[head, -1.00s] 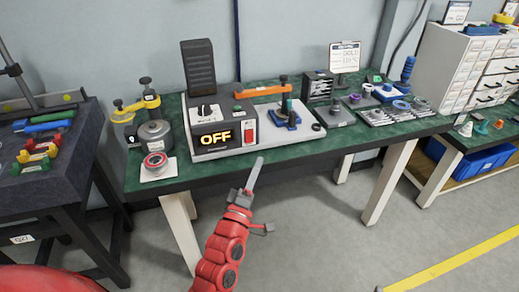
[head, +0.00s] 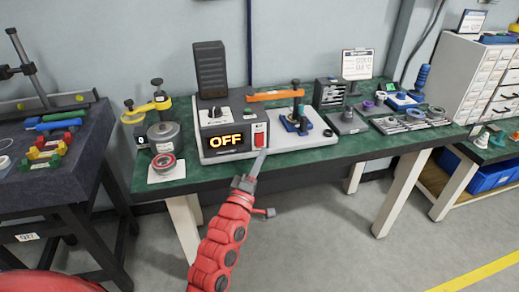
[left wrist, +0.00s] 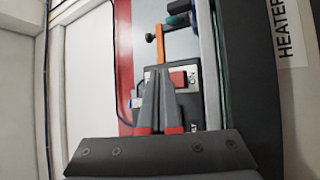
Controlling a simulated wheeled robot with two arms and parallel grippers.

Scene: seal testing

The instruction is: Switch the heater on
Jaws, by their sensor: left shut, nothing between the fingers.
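The heater box (head: 212,119) stands on the green-topped bench, with a dial on top and a lit display (head: 226,140) reading OFF. Its red switch (head: 259,135) is on the front, right of the display. In the left wrist view, the red switch (left wrist: 178,79) sits beside an ON label, just past the fingertips. My left gripper (head: 263,152) is shut and empty, its tip just below and slightly right of the switch in the head view. I cannot tell if it touches. The left wrist view shows the fingers (left wrist: 160,72) together. My right gripper is not in view.
A grey pot (head: 164,136) with a yellow clamp stands left. A dark side table (head: 40,185) is at the far left. Floor in front of the bench is clear.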

